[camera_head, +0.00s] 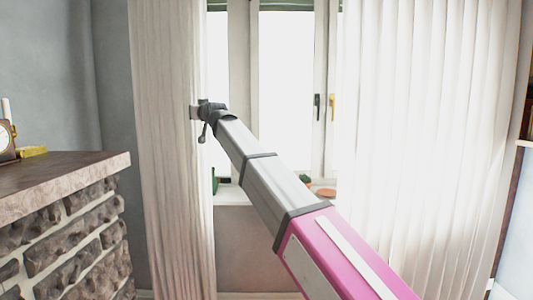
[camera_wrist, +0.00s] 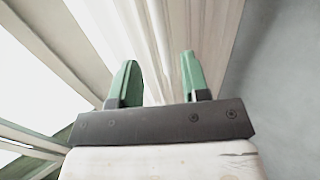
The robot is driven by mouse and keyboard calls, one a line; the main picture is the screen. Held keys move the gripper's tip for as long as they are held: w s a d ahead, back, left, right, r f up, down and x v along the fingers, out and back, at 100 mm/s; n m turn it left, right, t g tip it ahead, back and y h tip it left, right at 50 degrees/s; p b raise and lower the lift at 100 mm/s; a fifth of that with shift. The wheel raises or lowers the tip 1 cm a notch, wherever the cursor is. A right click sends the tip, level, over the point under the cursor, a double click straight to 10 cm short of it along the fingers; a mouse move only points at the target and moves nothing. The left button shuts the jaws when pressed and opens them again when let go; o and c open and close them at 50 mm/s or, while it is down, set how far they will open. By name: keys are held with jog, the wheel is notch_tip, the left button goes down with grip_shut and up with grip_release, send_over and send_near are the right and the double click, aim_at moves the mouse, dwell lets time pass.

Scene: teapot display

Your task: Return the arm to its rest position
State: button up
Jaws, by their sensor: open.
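My gripper (camera_wrist: 158,82) shows in the wrist view with its two green fingers apart and nothing between them. The arm's end is in front of the left curtain (camera_head: 170,150), beside the window. The fingers are too small to make out there. I cannot tell whether the gripper touches the curtain.
A stone ledge (camera_head: 65,168) with a clock (camera_head: 6,138) and a yellow object (camera_head: 33,151) stands at the left. The window (camera_head: 285,95) is behind the arm, with small items on its sill. A right curtain (camera_head: 430,130) hangs beside it.

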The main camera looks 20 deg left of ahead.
jog(key=w+d+f+m+h, duration=0.1)
jog(key=w+d+f+h, duration=0.15)
jog(key=d+f, duration=0.35)
jog(key=w+d+f+h, duration=0.1)
jog(key=w+d+f, duration=0.3)
jog(key=f, duration=0.4)
jog(key=w+d+f+m+h, duration=0.1)
jog(key=w+d+f+h, duration=0.15)
jog(key=d+f, duration=0.35)
jog(key=w+d+f+m+g+h, duration=0.3)
jog(key=d+f, duration=1.5)
jog(key=f, duration=0.3)
jog(key=s+d+f+m+g+h, duration=0.1)
jog(key=s+d+f+g+h, duration=0.15)
jog(key=d+f, duration=0.95)
jog(key=s+d+f+m+g, duration=0.1)
jog(key=s+d+f+g, duration=0.1)
jog(key=s+d+f, duration=0.3)
jog(key=s+d+f+m+g+h, duration=0.1)
jog(key=s+d+f+g, duration=0.1)
jog(key=s+d+f, duration=0.4)
jog(key=s+d+f+m+g+h, duration=0.1)
jog(key=s+d+f, duration=0.5)
jog(key=d, duration=0.9)
jog(key=s+m+g, duration=0.1)
jog(key=s, duration=0.2)
jog(key=shift+s+f, duration=0.25)
jog(key=shift+s, duration=0.15)
